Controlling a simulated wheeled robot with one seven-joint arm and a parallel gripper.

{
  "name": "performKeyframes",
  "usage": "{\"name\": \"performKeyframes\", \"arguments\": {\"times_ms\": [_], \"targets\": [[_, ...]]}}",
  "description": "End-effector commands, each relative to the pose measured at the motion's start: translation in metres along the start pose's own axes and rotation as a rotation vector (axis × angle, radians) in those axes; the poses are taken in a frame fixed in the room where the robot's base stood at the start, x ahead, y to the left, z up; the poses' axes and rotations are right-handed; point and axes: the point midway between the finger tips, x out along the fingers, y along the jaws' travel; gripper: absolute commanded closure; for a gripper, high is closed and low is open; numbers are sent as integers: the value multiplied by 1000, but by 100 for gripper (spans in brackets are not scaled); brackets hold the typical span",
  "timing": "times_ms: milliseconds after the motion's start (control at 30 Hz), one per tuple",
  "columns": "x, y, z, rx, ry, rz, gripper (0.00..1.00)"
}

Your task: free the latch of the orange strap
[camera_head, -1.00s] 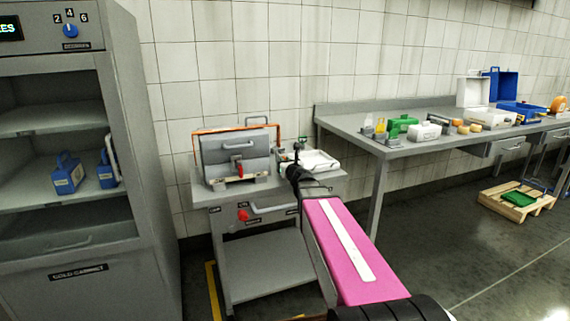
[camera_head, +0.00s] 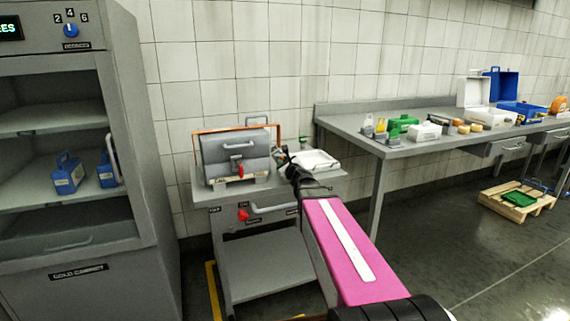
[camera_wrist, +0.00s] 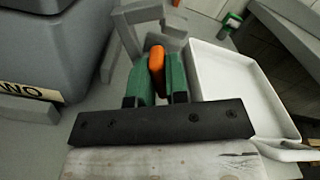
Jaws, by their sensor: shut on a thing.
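The orange strap (camera_head: 281,131) frames the back and sides of a grey case (camera_head: 232,157) on the small grey cart. My gripper (camera_head: 282,155) is just to the right of the case. In the wrist view my gripper (camera_wrist: 159,78) has green fingers closed on an upright orange latch piece (camera_wrist: 156,59), which stands by a grey bracket (camera_wrist: 155,18). The fingers hide the lower part of the orange piece. Whether the latch is free cannot be told.
A white tray (camera_head: 318,161) lies close to the right of my gripper and shows in the wrist view (camera_wrist: 235,90). A red knob (camera_head: 243,215) is on the cart front. A cabinet (camera_head: 165,200) stands left and a laden bench (camera_head: 350,133) stands right.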

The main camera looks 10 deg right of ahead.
Motion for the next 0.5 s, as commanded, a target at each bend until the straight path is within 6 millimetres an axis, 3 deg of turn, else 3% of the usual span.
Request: {"name": "performKeyframes", "arguments": {"times_ms": [500], "targets": [[0,3,0,-491,-1,0,100]]}}
